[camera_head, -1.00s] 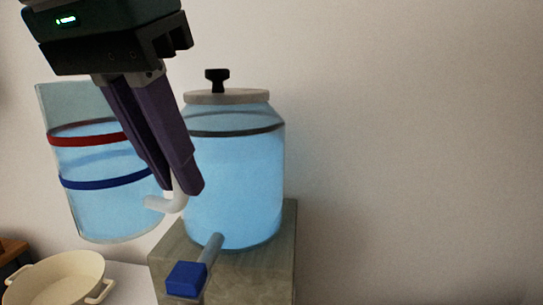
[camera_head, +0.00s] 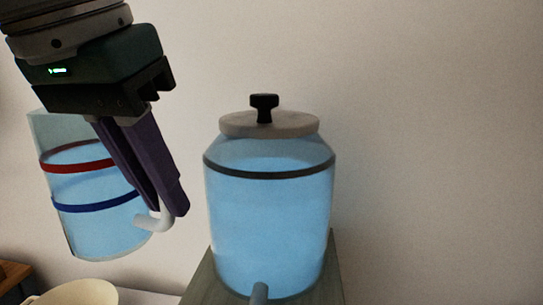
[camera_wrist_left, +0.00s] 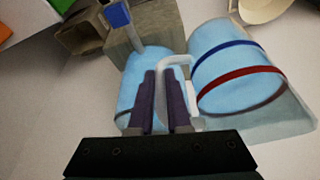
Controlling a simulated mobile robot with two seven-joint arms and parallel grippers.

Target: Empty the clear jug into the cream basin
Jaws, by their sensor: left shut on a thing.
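The clear jug (camera_head: 88,222) holds blue liquid and has a red band above a blue band. The liquid surface is near the red band, and the jug is slightly tilted. My left gripper (camera_head: 168,212) is shut on the jug's white handle and holds the jug in the air. The jug also shows in the left wrist view (camera_wrist_left: 225,68), with the handle between the fingers. The cream basin (camera_head: 82,293) is below the jug at the lower left, cut off by the bottom edge. Part of it shows in the left wrist view (camera_wrist_left: 262,10). My right gripper is not in view.
A large lidded dispenser (camera_head: 270,225) of blue liquid stands on a grey block (camera_head: 333,285), right of my gripper. Its tap has a blue handle (camera_wrist_left: 118,14). A brown wooden piece (camera_head: 12,275) is at the lower left. Plain wall fills the right side.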

